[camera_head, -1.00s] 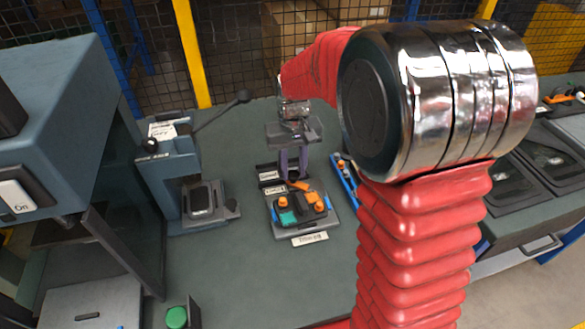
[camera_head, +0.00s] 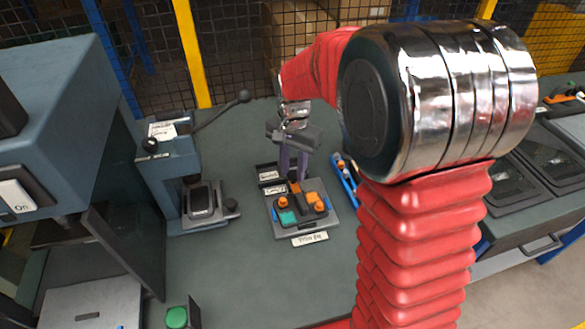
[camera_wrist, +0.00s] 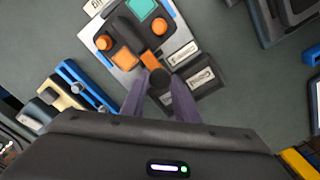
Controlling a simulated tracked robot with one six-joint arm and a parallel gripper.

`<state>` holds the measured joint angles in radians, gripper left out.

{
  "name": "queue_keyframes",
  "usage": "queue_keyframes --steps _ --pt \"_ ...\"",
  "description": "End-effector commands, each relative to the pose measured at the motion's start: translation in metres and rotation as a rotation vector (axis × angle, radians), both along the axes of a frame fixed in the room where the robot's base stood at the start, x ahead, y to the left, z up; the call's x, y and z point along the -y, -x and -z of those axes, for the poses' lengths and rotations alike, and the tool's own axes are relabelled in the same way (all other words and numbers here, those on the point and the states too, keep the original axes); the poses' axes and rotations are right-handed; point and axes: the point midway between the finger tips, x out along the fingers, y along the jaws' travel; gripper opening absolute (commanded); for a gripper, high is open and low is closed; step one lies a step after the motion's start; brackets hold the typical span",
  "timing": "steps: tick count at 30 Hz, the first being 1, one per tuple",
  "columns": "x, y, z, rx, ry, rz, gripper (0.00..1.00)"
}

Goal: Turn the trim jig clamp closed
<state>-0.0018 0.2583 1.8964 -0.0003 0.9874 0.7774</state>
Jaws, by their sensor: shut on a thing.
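The trim jig (camera_head: 334,217) is a grey plate on the bench with a dark clamp body, orange knobs, a teal block and a "Trim jig" label (camera_head: 310,238). It shows at the top of the wrist view (camera_wrist: 127,67). The orange clamp lever (camera_wrist: 151,59) sticks out from the dark body toward my gripper and ends in a dark round knob (camera_wrist: 160,78). My gripper (camera_head: 293,178) reaches down at the jig's far edge. In the wrist view its purple fingers (camera_wrist: 161,86) stand either side of the knob, shut on the lever's end. The contact faces are hidden.
A lever press (camera_head: 200,200) stands to the left, and a blue rack (camera_head: 345,178) lies close to the right. The bench front has a green button (camera_head: 177,317). Bench between is clear.

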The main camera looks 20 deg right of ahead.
Motion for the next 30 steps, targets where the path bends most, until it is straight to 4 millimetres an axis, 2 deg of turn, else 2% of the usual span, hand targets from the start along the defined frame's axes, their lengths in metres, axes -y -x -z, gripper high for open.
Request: queue_keyframes --steps 15,16,23,30 --pt "-0.0006 -0.0008 -0.0009 0.003 -0.001 0.027 0.05" --pt "-0.0006 -0.0008 -0.0009 0.003 -0.001 0.027 0.29" --pt "-0.0002 -0.0005 -0.0004 0.002 -0.001 0.026 0.45" --pt "0.0001 -0.0002 -0.0004 0.001 -0.001 0.025 0.46"
